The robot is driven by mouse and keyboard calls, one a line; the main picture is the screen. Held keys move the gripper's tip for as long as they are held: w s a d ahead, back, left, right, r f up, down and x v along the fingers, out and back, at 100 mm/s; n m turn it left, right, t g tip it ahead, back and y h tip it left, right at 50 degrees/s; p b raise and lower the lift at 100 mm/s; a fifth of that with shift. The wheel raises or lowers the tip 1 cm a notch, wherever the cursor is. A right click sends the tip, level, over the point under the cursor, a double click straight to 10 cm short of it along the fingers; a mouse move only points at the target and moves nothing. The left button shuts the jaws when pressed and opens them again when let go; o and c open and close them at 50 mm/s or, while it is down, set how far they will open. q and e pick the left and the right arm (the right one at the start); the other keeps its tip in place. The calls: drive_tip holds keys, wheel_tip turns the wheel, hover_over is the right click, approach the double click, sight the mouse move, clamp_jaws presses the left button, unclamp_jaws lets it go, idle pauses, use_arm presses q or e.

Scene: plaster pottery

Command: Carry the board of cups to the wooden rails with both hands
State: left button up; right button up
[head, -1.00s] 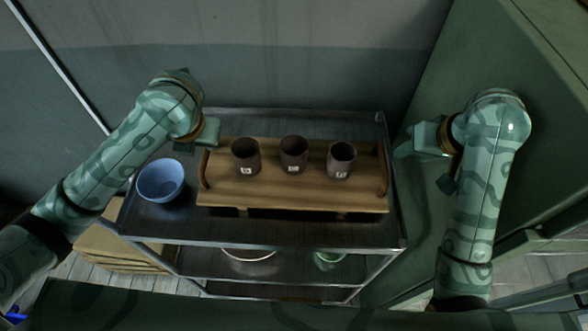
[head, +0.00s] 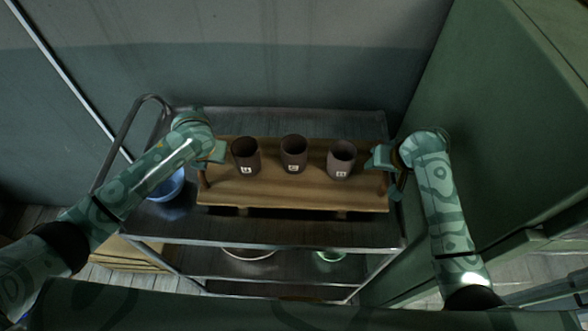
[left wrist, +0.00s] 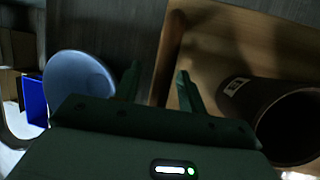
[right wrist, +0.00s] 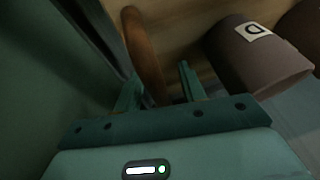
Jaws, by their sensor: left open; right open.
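The wooden board (head: 290,190) lies on the top shelf of a metal cart and bears three dark brown cups (head: 246,157) (head: 293,154) (head: 341,160) with pale labels, all upright. It has a curved handle at each end. My left gripper (head: 214,155) is open over the left end; in the left wrist view the left handle (left wrist: 166,58) lies between its fingers (left wrist: 158,85). My right gripper (head: 385,160) is open over the right end; in the right wrist view the right handle (right wrist: 143,50) runs between its fingers (right wrist: 158,88). I cannot make out the wooden rails.
A blue bowl (head: 167,187) stands on the cart (head: 300,231) left of the board, partly behind my left arm. The lower shelf holds a pale round vessel (head: 248,253) and a green one (head: 330,256). A green cabinet (head: 500,130) stands close on the right, a wall behind.

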use_arm(q)
drive_tip(key=shift+f, duration=0.15)
use_arm(e)
drive_tip(key=shift+f, duration=0.2)
use_arm(q)
clamp_jaws()
use_arm(e)
clamp_jaws()
use_arm(q)
drive_tip(key=shift+w, duration=0.1)
use_arm(e)
drive_tip(key=shift+w+r, duration=0.1)
drive_tip(key=shift+r, duration=0.05)
idle(0.8)
